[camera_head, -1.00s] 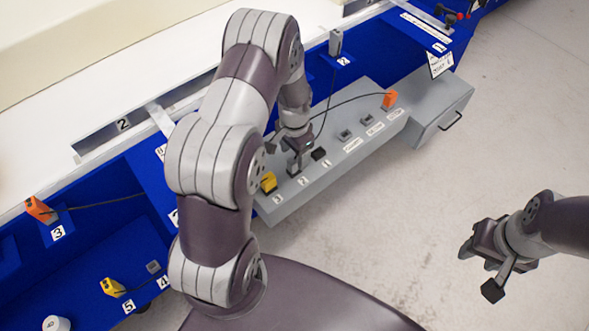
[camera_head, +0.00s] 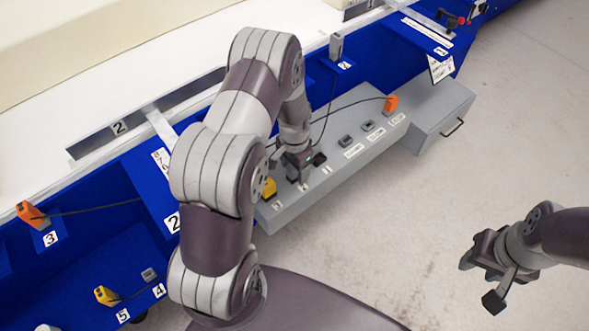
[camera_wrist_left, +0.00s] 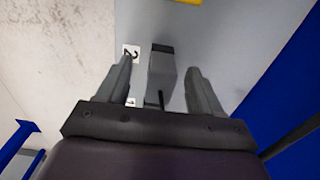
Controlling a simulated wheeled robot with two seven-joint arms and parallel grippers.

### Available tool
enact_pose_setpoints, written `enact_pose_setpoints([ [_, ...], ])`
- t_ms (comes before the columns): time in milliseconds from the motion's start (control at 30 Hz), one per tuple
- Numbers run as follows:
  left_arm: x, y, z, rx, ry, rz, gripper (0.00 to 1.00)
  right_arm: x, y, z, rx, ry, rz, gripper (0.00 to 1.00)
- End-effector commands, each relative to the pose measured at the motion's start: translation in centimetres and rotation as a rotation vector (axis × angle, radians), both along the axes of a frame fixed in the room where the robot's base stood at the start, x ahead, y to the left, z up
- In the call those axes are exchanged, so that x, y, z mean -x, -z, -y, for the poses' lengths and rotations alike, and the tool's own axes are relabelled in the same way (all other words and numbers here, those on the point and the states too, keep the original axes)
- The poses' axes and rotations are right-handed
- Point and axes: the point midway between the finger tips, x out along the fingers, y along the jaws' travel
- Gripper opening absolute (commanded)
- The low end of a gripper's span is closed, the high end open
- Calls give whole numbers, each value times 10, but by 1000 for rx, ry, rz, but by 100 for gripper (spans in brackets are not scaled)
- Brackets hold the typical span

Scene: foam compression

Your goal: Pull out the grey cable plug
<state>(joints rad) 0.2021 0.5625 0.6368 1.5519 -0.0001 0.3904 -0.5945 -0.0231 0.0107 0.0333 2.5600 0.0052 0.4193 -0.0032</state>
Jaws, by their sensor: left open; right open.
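The grey cable plug (camera_wrist_left: 161,75) stands between the two fingers of my left gripper (camera_wrist_left: 160,80) in the left wrist view, beside the label 2. The fingers are open, with a visible gap on each side of it. In the head view my left gripper (camera_head: 300,170) is down at the grey panel box (camera_head: 285,213), and its fingers largely hide the plug there. Another grey plug (camera_head: 336,46) stands upright on the blue frame at the top. My right gripper (camera_head: 480,284) is open and empty over the floor at the right.
A yellow plug (camera_head: 269,188) sits just left of my left gripper. Square buttons (camera_head: 346,141) line the box. Orange (camera_head: 32,214) and yellow (camera_head: 106,295) plugs sit at the left.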

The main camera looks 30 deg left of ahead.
Motion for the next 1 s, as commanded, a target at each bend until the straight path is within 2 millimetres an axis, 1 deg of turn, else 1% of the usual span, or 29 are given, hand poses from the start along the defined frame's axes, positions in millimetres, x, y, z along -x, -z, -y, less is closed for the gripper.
enact_pose_setpoints([
  [100, 0, -1, 0, 0, 0, 0, 66, 0, -4, 0, 0, 0, 0, 43],
  [567, 0, 0, 0, 0, 0, 0, 66, 0, -3, 0, 0, 0, 0, 43],
  [800, 0, -1, 0, 0, 0, 0, 66, 0, -8, 0, 0, 0, 0, 43],
  [1000, 0, 0, 0, 0, 0, 0, 66, 0, -7, 0, 0, 0, 0, 43],
])
